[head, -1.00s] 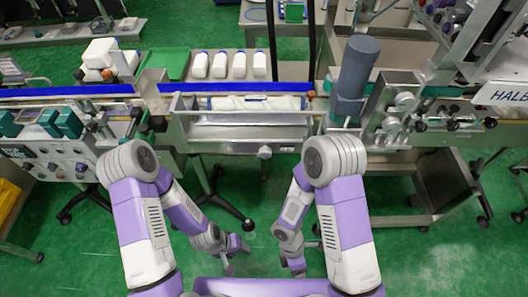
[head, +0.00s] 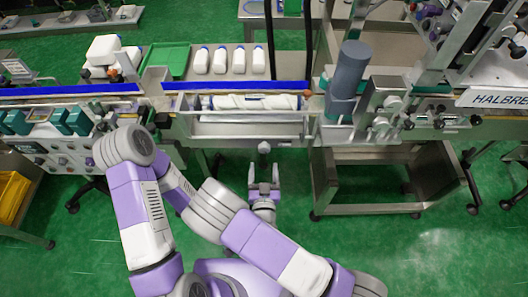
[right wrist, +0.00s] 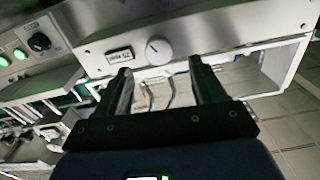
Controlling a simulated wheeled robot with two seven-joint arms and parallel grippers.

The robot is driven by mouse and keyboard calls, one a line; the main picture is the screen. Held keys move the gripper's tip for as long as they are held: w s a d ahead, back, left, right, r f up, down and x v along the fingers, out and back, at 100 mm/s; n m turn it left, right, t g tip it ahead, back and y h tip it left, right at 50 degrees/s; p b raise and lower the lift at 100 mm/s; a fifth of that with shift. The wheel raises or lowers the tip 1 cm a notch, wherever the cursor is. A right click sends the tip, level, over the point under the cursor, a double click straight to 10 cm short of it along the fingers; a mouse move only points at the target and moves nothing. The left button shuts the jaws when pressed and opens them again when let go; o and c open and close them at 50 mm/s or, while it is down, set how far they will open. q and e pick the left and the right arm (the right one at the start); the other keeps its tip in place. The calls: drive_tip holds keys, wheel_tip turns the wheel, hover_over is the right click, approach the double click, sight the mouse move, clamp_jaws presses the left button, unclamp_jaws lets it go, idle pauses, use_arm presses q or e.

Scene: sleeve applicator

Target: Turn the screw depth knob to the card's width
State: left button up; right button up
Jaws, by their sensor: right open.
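The screw depth knob is a round pale knob (head: 264,147) on the front of the middle machine section. In the right wrist view the knob (right wrist: 158,52) shows a short dark mark on its face, beside a small dark-framed readout (right wrist: 120,55) that I cannot read surely. My right gripper (head: 264,170) is open in front of the knob, pointing at it. In the right wrist view its two fingers (right wrist: 158,72) stand apart, left and right of the knob, apparently short of it and empty. My left gripper is hidden behind my right arm. I cannot make out a card for certain.
A panel with green lamps and a black knob (right wrist: 39,42) is left of the knob. White bottles (head: 222,62) stand behind the blue rail. A grey cylinder (head: 348,70) rises at right. An open metal frame (head: 385,211) stands below it. Green floor lies in front.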

sight(264, 152)
drive_tip(key=w+b, duration=0.1)
drive_tip(key=w, duration=0.6)
drive_tip(key=shift+d, duration=0.1)
drive_tip(key=shift+s, duration=0.1)
drive_tip(key=c, duration=1.1)
drive_tip(key=shift+o, duration=0.2)
